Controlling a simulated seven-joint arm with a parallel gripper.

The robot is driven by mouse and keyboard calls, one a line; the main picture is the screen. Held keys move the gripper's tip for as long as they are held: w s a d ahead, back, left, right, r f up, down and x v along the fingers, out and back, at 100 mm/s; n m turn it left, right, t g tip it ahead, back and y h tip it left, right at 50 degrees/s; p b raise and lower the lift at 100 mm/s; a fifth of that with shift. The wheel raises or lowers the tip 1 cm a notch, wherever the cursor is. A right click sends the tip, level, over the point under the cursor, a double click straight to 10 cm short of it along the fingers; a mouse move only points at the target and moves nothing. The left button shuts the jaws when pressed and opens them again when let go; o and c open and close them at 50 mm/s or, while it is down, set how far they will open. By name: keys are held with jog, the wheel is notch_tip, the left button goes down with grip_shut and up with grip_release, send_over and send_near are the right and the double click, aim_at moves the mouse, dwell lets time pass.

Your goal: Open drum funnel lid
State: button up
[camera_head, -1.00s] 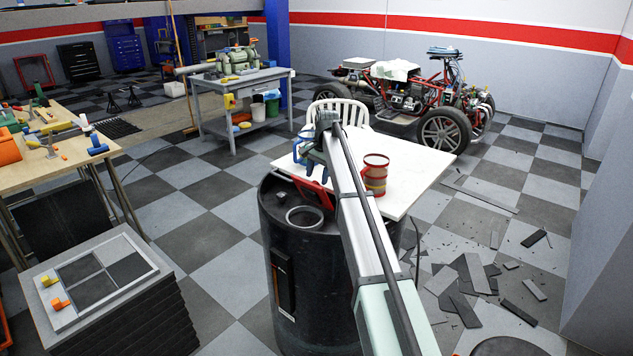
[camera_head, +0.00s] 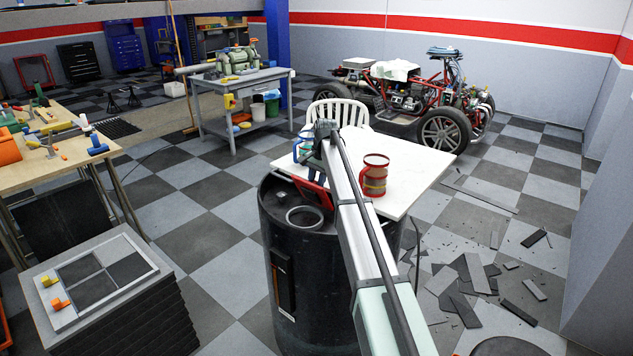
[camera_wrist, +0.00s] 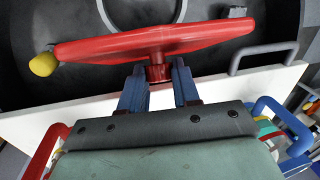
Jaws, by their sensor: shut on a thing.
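The black drum (camera_head: 283,270) stands in front of the white table, with a grey funnel ring (camera_head: 305,218) on its top. The red funnel lid (camera_head: 311,194) stands tilted up behind the ring, partly hidden by my arm. In the wrist view the red lid (camera_wrist: 100,50) spans the picture nearly edge-on above the fingers, with a yellow knob (camera_wrist: 42,64) at its left end. The grey ring (camera_wrist: 182,12) shows beyond it. My gripper (camera_wrist: 158,76) has its blue fingers shut on the lid's short red stem.
A blue-handled item (camera_head: 299,147) is at the table's left, partly hidden. In the wrist view a grey handle (camera_wrist: 262,52) rises near the drum's edge. Dark scraps litter the right floor.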

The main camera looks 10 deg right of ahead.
grip_shut()
jog(key=shift+w+d+r, duration=0.1)
jog(key=shift+w+d, duration=0.25)
jog(key=shift+w, duration=0.05)
dwell(0.4)
jog(key=shift+w+d+f, duration=0.25)
jog(key=shift+w+d, duration=0.7)
jog(key=shift+d, duration=0.1)
jog(key=shift+w+d+f, duration=0.25)
jog(key=shift+w+d, duration=0.7)
jog(key=shift+d, duration=0.05)
jog(key=o, duration=0.6)
grip_release()
jog(key=shift+a, duration=0.1)
jog(key=shift+o, duration=0.2)
jog(key=shift+r, duration=0.1)
